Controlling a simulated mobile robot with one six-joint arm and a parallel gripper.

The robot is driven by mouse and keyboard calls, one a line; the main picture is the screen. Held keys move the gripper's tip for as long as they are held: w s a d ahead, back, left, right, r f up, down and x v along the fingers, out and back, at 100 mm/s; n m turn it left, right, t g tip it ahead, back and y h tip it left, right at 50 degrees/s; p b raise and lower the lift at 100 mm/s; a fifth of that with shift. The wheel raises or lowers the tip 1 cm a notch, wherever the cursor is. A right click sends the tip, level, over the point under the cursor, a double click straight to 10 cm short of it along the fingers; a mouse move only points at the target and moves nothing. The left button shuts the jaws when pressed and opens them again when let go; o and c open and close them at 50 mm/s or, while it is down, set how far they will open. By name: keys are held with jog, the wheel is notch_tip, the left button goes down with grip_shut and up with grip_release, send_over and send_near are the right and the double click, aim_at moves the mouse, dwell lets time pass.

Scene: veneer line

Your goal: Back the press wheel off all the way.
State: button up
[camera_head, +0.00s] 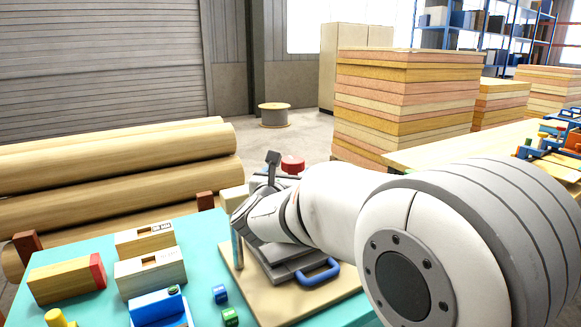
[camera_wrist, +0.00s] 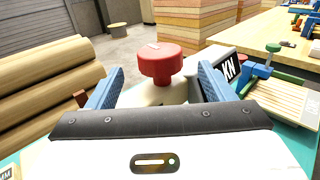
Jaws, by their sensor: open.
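The press wheel (camera_wrist: 161,60) is a red round knob with a pale mark on top, in the middle of the wrist view. It sits on a pale body (camera_wrist: 155,95). My gripper (camera_wrist: 160,72) is open, one blue finger on each side of the wheel, with visible gaps in the picture. I cannot tell whether the fingers are level with it in depth. In the head view part of the red wheel (camera_head: 292,164) shows behind my arm. My arm hides most of the press and the fingertips there.
A panel marked KN (camera_wrist: 229,69) stands close right of the wheel. Wooden blocks (camera_head: 66,280) and a blue box (camera_head: 160,308) lie on the teal table (camera_head: 199,250). A blue handle (camera_head: 318,272) is below my arm. Large logs (camera_head: 110,185) lie behind left; board stacks (camera_head: 405,95) stand behind right.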

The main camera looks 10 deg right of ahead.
aim_at(290, 167)
jog(key=x, duration=0.6)
jog(key=shift+w+p, duration=0.15)
jog(key=shift+p, duration=0.15)
